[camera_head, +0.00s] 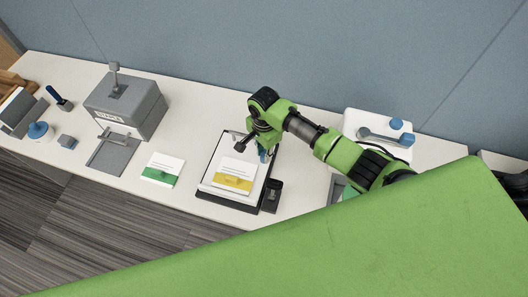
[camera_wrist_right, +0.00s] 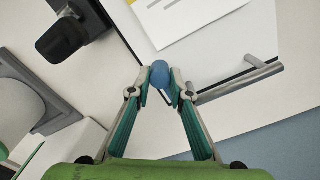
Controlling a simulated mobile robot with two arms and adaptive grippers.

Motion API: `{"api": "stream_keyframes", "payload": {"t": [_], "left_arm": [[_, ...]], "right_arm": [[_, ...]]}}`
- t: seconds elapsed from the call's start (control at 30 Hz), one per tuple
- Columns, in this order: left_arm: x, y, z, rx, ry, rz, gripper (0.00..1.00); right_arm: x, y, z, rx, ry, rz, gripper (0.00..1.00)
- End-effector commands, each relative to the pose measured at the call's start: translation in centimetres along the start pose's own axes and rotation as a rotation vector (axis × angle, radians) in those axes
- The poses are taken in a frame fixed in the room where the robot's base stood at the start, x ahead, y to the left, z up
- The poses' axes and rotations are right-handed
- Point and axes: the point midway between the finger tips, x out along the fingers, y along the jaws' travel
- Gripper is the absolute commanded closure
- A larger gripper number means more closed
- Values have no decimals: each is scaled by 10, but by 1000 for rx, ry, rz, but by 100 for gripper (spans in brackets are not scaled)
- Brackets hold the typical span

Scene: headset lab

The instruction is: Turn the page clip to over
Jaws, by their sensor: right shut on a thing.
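The page clip (camera_wrist_right: 236,82), a grey bar with a blue knob (camera_wrist_right: 159,69) close to its end, lies at the edge of a white board (camera_head: 212,181) with a dark border. My right gripper (camera_wrist_right: 161,82) has its fingertips shut on the blue knob in the right wrist view. In the head view this gripper (camera_head: 262,151) is at the far right corner of the board and partly hides the clip. A white card with a yellow band (camera_head: 233,184) lies on the board. My left gripper is not in view.
A black device (camera_head: 271,196) stands against the board's right side. A white card with a green band (camera_head: 161,177) and a grey box (camera_head: 128,105) are to the left. A white panel with a grey lever (camera_head: 380,136) is at the right. Bare table lies between them.

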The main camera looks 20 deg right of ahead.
Motion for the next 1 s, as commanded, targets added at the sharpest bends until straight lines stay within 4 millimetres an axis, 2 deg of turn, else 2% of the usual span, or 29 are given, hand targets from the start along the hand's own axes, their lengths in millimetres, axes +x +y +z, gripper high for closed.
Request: {"api": "stream_keyframes", "payload": {"t": [0.13, 0.37, 1.0], "left_arm": [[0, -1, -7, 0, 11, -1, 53], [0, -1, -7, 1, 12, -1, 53], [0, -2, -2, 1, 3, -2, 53]], "right_arm": [[0, 0, 0, -17, -1, 0, 100], [0, 0, 1, -112, -1, 0, 100], [0, 0, 0, -687, -1, -1, 100]]}}
